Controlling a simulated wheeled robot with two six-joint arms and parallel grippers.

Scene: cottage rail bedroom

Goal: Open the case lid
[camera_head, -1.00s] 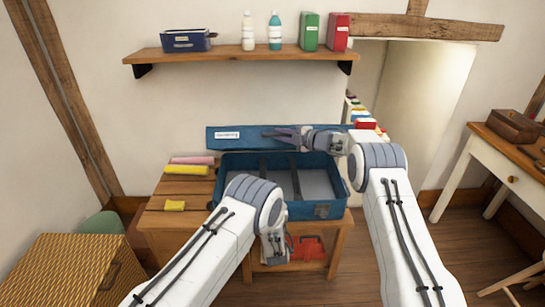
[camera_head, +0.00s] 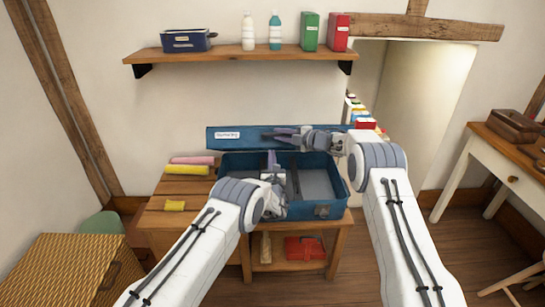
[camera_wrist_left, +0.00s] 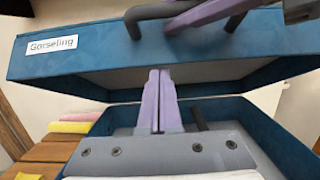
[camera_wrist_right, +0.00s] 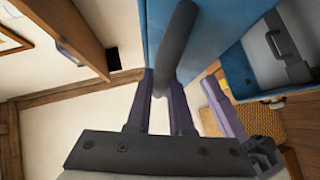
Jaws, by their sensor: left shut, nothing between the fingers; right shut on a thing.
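The blue case (camera_head: 330,208) stands on the wooden side table with its lid (camera_head: 232,135) raised, leaving the interior in view. The lid bears a white label (camera_wrist_left: 52,44). My right gripper (camera_head: 275,135) is in front of the lid and shut on its dark handle (camera_wrist_right: 176,40), which also shows at the top of the left wrist view (camera_wrist_left: 150,14). My left gripper (camera_head: 272,158) is shut and empty, pointing up over the open case, below the lid's handle. Its fingers are pressed together in the left wrist view (camera_wrist_left: 159,75).
Pink and yellow rolls (camera_head: 187,169) and a small yellow piece (camera_head: 174,205) lie left of the case. A shelf (camera_head: 240,53) with bottles and boxes hangs above. A wicker chest (camera_head: 75,268) stands at front left, a desk (camera_head: 490,150) at right.

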